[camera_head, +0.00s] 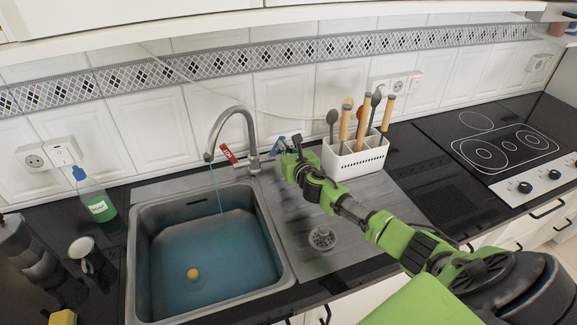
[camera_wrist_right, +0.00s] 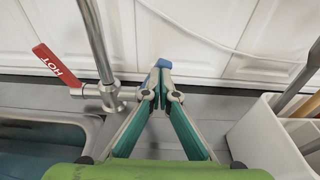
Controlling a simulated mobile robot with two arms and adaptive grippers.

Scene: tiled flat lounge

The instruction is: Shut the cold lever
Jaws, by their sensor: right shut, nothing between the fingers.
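The grey tap (camera_head: 236,122) stands behind the sink, and a thin stream of water (camera_head: 215,187) falls from its spout. Its red hot lever (camera_head: 228,153) is on the left side. The blue cold lever (camera_head: 279,145) is on the right, partly hidden by my right gripper (camera_head: 297,143). In the right wrist view the shut, empty fingers (camera_wrist_right: 161,88) are beside the tap base, in front of the cold lever. Only a blue end of the cold lever (camera_wrist_right: 162,63) shows beyond the fingertips; I cannot tell whether they touch. My left gripper is not in view.
The sink (camera_head: 283,272) holds bluish water and a yellow item (camera_head: 193,273). A white utensil holder (camera_head: 355,158) stands right of my gripper, close to it. A drain strainer (camera_head: 322,238) lies on the drainboard.

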